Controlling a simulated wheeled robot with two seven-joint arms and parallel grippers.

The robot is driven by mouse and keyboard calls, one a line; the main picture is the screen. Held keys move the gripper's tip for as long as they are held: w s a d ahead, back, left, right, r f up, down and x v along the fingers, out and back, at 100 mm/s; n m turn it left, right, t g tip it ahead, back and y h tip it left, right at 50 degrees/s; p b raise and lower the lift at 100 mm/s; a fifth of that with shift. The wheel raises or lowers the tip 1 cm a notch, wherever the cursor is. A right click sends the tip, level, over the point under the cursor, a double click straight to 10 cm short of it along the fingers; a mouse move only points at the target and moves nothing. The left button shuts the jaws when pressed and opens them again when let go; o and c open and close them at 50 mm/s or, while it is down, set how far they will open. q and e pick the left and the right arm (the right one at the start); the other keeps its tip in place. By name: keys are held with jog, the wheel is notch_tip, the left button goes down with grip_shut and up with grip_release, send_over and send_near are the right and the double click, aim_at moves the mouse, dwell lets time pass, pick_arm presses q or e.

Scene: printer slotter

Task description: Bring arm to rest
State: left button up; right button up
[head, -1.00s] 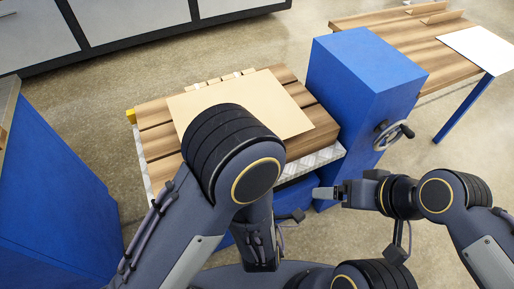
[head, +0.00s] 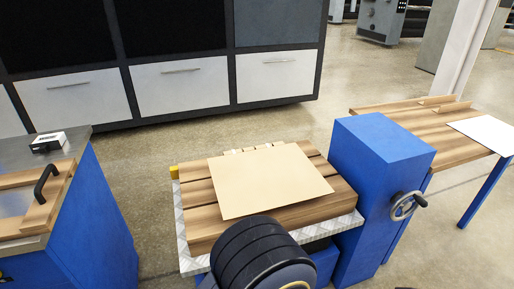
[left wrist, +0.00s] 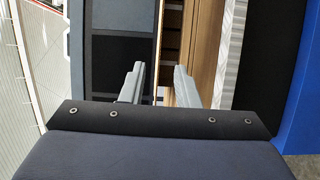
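My left arm shows at the bottom of the head view as a dark rounded joint; its gripper is out of that view. Behind the fingers are wooden slats and a metal edge. My right gripper is in neither current view. The slotter's wooden bed (head: 204,226) stands in the middle of the head view, with a tan cardboard sheet (head: 270,181) lying flat on it.
A blue column (head: 372,200) with a handwheel (head: 405,205) stands right of the bed. A wooden side table (head: 440,145) at the right holds a white sheet (head: 487,133). A blue cabinet (head: 105,215) stands at the left, with a small box (head: 48,142) on top. Floor is free between cabinet and bed.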

pick_arm(q)
jog(key=a+r+n+g+y, duration=0.2)
jog(key=a+n+g+y, duration=0.3)
jog(key=a+n, duration=0.55)
jog(key=a+r+n+g+y, duration=0.3)
jog(key=a+n+y, duration=0.4)
jog(key=a+n, duration=0.4)
jog(key=s+a+f+n+g+h, duration=0.1)
jog(key=s+a+n+g+h, duration=0.35)
jog(key=s+n, duration=0.4)
jog(key=s+a+f+n+g+h, duration=0.1)
jog(key=s+a+n+g+h, duration=0.3)
jog(key=n, duration=0.8)
jog(key=d+r+n+t+h+p, duration=0.2)
jog(key=r+n+p, duration=0.5)
jog(key=r+p, duration=0.3)
jog(key=s+d+r+n+t+h+p, duration=0.1)
jog(key=r+n+p, duration=0.6)
jog(key=r, duration=1)
jog(key=d+t+h+p, duration=0.1)
jog(key=h+p, duration=0.1)
jog(key=p, duration=0.1)
jog(key=shift+n+p, duration=0.4)
pick_arm(e)
notch_tip(320, 180, up, 21)
